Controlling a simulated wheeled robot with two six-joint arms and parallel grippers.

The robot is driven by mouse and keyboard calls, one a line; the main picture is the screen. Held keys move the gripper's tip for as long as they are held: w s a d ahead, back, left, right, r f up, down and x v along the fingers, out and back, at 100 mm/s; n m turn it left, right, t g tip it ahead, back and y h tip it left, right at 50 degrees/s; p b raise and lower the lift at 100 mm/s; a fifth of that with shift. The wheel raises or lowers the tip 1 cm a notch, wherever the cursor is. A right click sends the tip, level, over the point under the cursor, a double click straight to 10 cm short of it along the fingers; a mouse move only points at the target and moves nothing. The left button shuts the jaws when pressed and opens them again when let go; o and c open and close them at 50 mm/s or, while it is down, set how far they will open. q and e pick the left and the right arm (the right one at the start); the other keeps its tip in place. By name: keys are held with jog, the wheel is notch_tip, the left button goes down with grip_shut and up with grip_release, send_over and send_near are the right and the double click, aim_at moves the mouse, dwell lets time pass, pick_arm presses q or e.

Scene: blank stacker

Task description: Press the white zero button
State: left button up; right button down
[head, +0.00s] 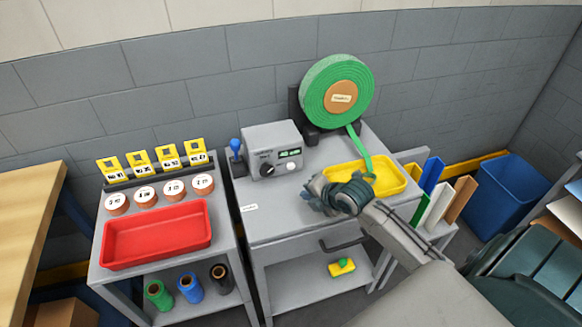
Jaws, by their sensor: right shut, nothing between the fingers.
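The white zero button (290,167) is a small round button on the front of a grey control box (273,142). It sits just below a small green-lit display (290,153) and to the right of a black knob (267,169). The box stands at the back left of a grey bench (285,213). My right gripper (314,194) is shut and empty over the bench, to the lower right of the button and apart from it. Its fingertips are small and partly hidden by its dark body. My left gripper is not in view.
A yellow tray (388,184) lies behind my right gripper, under a green roll (322,97) with a hanging strip. A blue-topped lever (236,147) stands left of the box. A red tray (130,245) is on the left cart. The bench before the box is mostly clear.

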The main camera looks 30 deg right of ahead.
aim_at(291, 166)
jog(key=w+b, duration=0.1)
jog(key=w, duration=0.1)
jog(key=w+d, duration=0.1)
jog(key=w, duration=0.1)
jog(key=w+b, duration=0.1)
jog(key=w, duration=0.2)
jog(key=shift+w+d+f+b, duration=0.1)
jog(key=shift+d+b, duration=0.25)
jog(key=shift+w+d, duration=0.1)
jog(key=shift+w, duration=0.55)
jog(key=shift+w, duration=0.1)
dwell(1.1)
jog(key=shift+w+d, duration=0.1)
jog(key=shift+w, duration=0.2)
jog(key=shift+w+d+b, duration=0.15)
jog(key=shift+w+b, duration=0.15)
jog(key=shift+w, duration=0.15)
dwell(0.6)
jog(key=shift+s, duration=0.1)
dwell(0.3)
jog(key=shift+s+a+p, duration=0.2)
jog(key=shift+s+p, duration=0.25)
jog(key=shift+s, duration=0.3)
